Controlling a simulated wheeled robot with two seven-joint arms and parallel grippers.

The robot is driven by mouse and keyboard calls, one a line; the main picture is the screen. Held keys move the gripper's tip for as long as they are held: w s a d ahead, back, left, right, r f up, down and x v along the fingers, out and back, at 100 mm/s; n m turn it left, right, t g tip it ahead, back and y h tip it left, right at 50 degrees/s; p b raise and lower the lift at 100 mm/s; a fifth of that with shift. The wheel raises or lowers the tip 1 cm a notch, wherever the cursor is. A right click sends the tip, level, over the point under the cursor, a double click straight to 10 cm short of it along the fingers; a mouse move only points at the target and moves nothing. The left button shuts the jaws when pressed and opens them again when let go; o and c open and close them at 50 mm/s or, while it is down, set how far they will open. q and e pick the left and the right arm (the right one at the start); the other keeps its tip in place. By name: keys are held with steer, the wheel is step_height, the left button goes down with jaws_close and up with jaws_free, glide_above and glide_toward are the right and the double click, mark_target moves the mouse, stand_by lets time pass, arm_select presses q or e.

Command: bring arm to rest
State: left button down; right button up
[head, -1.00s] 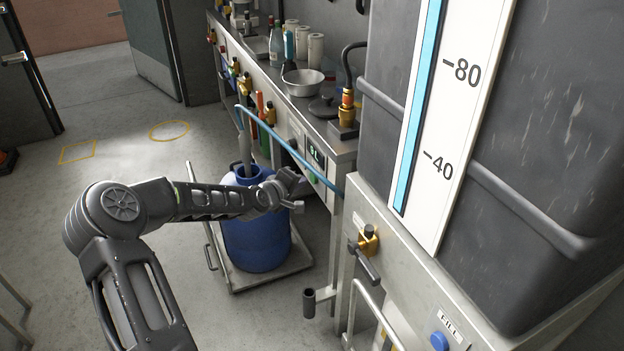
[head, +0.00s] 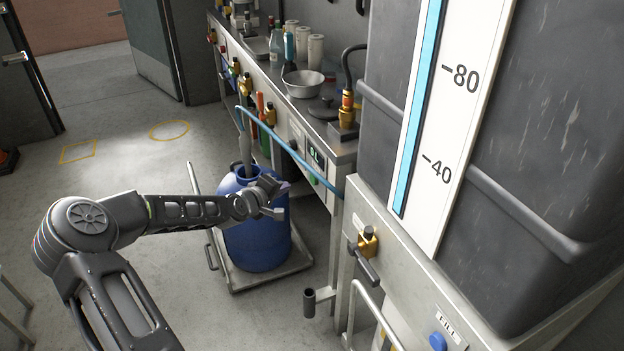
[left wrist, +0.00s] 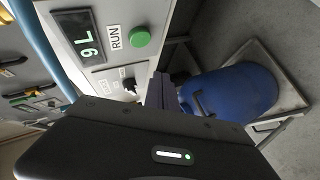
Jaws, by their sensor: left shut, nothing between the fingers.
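My left arm comes in from the left in the head view, bent at the elbow. Its gripper (head: 272,194) is shut and empty, in front of the upper part of a blue drum (head: 262,240). I cannot tell whether it touches the drum. In the left wrist view the closed fingers (left wrist: 160,90) point toward the counter front, with the drum (left wrist: 240,92) to their right. My right gripper is not in view.
The drum stands on a low cart (head: 240,283). A blue hose (head: 290,150) runs past the counter into the drum's area. A lever valve (head: 366,250) and large grey tank (head: 550,130) stand right. Floor at left (head: 110,160) is open.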

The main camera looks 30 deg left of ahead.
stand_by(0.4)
arm_select(q)
steer(key=s+d+f+m+g+h, duration=0.25)
steer(key=s+d+f, duration=0.45)
steer(key=d+f, duration=0.4)
steer(key=s+d+f+m+g+h, duration=0.25)
steer(key=s+d+f, duration=0.35)
steer(key=d+f, duration=0.5)
steer(key=s+d+f+m+g, duration=0.2)
steer(key=s+d+m+g, duration=0.2)
steer(key=s+d, duration=0.6)
steer(key=s+d+f+m+g, duration=0.2)
steer(key=s+d+m+g, duration=0.15)
steer(key=s+d, duration=0.7)
step_height(320, 180, up, 21)
steer(key=m+p, duration=0.1)
steer(key=p, duration=2)
steer(key=shift+s, duration=0.45)
